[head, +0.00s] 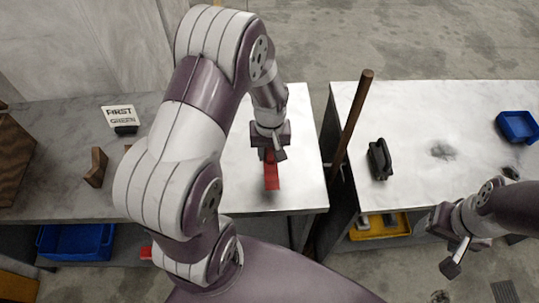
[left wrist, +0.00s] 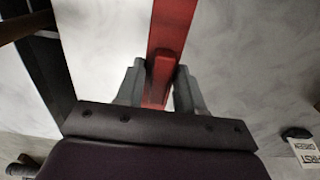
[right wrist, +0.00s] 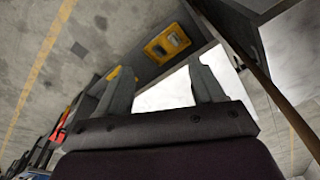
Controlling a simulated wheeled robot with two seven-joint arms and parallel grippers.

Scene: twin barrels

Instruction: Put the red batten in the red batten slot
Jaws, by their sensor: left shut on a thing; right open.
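The red batten (head: 271,176) is a red bar at the white left table, under my left gripper (head: 272,153). My left gripper is shut on it; in the left wrist view the batten (left wrist: 172,35) runs between the two grey fingers (left wrist: 159,90). Whether the batten touches the table top is hard to tell. My right gripper (head: 456,257) is open and empty, low at the right in front of the right table; its spread fingers show in the right wrist view (right wrist: 163,88). I cannot make out the red batten slot; my left arm hides part of the left table.
A sign reading "FIRST GREEN" (head: 120,115) and a brown wooden block (head: 96,167) stand on the left. A brown pole (head: 352,120) leans in the gap between tables. The right table (head: 440,115) holds a black object (head: 379,159) and a blue bin (head: 517,127).

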